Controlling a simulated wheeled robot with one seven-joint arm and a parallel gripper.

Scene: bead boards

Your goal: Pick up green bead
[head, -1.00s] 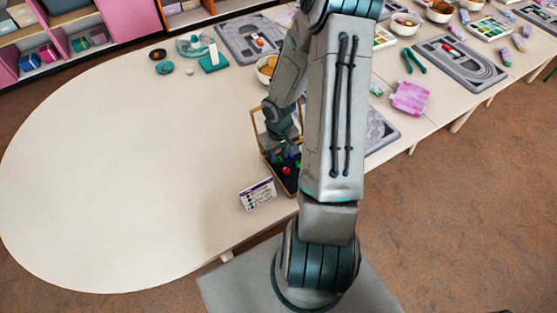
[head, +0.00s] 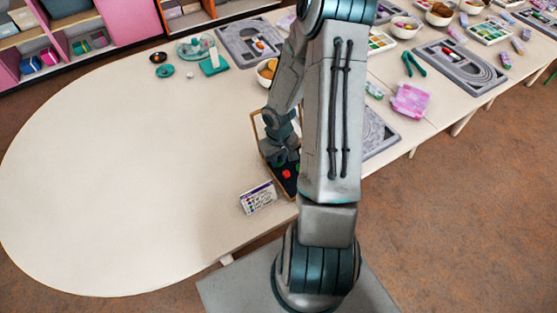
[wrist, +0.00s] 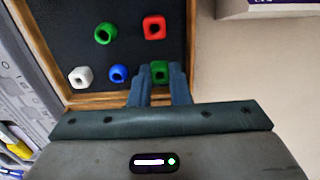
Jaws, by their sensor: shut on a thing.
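A green bead (wrist: 160,69) sits between the two fingers of my gripper (wrist: 159,84), near the lower edge of a dark wood-rimmed tray (wrist: 92,100). The fingers are shut on it and partly hide it; I cannot tell whether it is clear of the tray floor. Another green bead (wrist: 105,33), rounder, lies at the upper left of the tray. A red bead (wrist: 154,27), a blue bead (wrist: 118,73) and a white bead (wrist: 82,76) lie apart from the fingers. In the head view, my gripper (head: 284,160) is over the tray and hides the held bead.
A white printed card (head: 258,197) stands just left of the tray. The left part of the table (head: 120,180) is clear. A bowl (head: 267,71) stands behind the tray, and grey boards, bowls and a pink box (head: 410,100) stand to the right.

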